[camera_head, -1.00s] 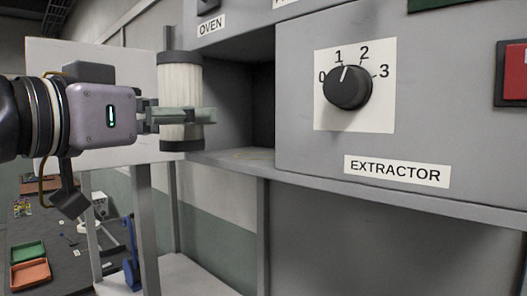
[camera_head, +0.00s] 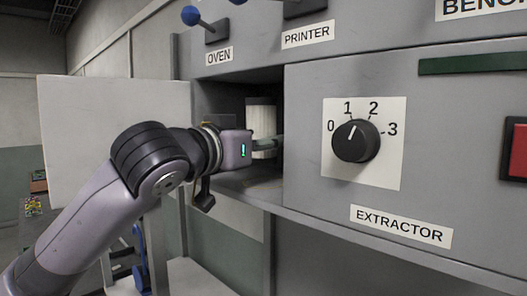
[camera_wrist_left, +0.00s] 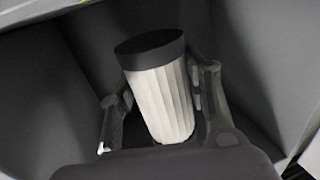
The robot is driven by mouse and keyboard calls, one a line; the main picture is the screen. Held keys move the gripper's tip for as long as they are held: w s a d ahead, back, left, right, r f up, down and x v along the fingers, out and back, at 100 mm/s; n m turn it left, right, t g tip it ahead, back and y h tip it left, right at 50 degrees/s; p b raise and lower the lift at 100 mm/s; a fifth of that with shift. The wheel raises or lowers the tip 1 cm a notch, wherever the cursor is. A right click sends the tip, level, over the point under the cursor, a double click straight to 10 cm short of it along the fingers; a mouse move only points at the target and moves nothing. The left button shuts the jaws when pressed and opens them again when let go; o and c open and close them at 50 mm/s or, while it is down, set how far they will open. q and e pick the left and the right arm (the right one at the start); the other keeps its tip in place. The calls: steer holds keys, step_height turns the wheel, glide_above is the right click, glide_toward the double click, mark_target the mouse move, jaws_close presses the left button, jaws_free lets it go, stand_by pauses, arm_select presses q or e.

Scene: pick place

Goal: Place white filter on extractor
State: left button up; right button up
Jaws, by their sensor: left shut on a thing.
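The white filter (camera_head: 262,120) is a pleated white cylinder with a dark end cap. In the head view it is inside the open compartment of the extractor (camera_head: 300,185), partly hidden by my left gripper (camera_head: 268,146). In the left wrist view the filter (camera_wrist_left: 162,100) stands tilted in the picture between the two fingers of the left gripper (camera_wrist_left: 160,108), which is shut around it. The filter's lower end is hidden, so I cannot tell whether it touches the compartment floor. My right gripper is not in view.
An open white door panel (camera_head: 110,130) is at the left. The extractor dial (camera_head: 356,141) and a red switch (camera_head: 519,150) are on the front panel at right.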

mark_target(263, 161)
arm_select(q)
steer(key=f, duration=0.1)
steer(key=f+p, duration=0.1)
steer(key=w+f, duration=0.1)
steer(key=shift+d+p, duration=0.25)
steer(key=shift+p, duration=0.05)
steer(key=shift+s+a+f, duration=0.1)
steer(key=shift+s+f, duration=0.05)
steer(key=shift+f, duration=0.1)
steer(key=shift+f, duration=0.15)
steer(key=o, duration=1.2)
